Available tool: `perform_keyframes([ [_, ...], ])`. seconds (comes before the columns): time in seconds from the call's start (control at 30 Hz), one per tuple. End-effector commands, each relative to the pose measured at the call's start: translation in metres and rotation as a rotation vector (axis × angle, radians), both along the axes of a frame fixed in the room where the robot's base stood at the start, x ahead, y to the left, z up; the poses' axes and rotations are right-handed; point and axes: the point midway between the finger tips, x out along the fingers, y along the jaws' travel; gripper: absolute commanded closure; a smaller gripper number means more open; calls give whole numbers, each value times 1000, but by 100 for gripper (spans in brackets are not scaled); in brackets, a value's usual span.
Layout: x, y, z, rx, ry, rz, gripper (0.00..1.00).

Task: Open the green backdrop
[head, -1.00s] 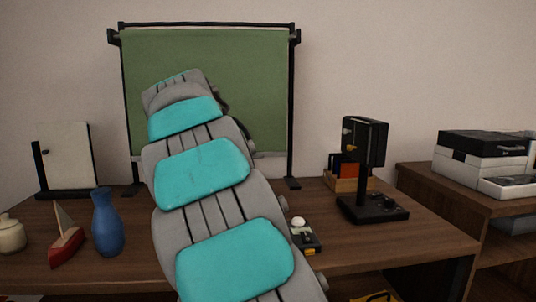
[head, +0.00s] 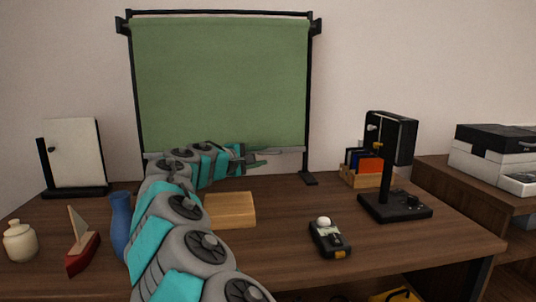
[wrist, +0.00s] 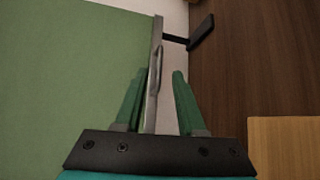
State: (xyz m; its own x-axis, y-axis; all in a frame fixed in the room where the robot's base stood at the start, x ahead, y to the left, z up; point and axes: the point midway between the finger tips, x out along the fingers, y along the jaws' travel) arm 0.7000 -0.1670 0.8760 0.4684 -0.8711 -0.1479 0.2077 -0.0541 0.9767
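The green backdrop (head: 220,80) is a cloth sheet hung in a black frame at the back of the desk. It is drawn down, with a pale bar (head: 285,150) along its lower edge a little above the desk. In the wrist view the green sheet (wrist: 70,70) fills the left side, and the bar (wrist: 153,85) with a small loop handle (wrist: 159,62) runs between my fingers. My gripper (head: 258,158) is at the lower edge; its green fingers (wrist: 160,76) are apart, one on each side of the bar. Gaps show beside the bar; contact is unclear.
A wooden block (head: 230,210) lies on the desk just below my gripper. A blue vase (head: 120,225), toy boat (head: 82,245) and jar (head: 19,240) stand left. A black device (head: 395,207), book box (head: 367,177) and small gadget (head: 329,240) are right.

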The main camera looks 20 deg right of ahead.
Motion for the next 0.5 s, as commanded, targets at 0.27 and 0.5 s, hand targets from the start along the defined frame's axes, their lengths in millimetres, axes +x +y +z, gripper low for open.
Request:
perform_keyframes([
  [0.27,14,-28,-3,1,-2,-1,61],
  [0.5,16,-31,-4,1,-3,1,61],
])
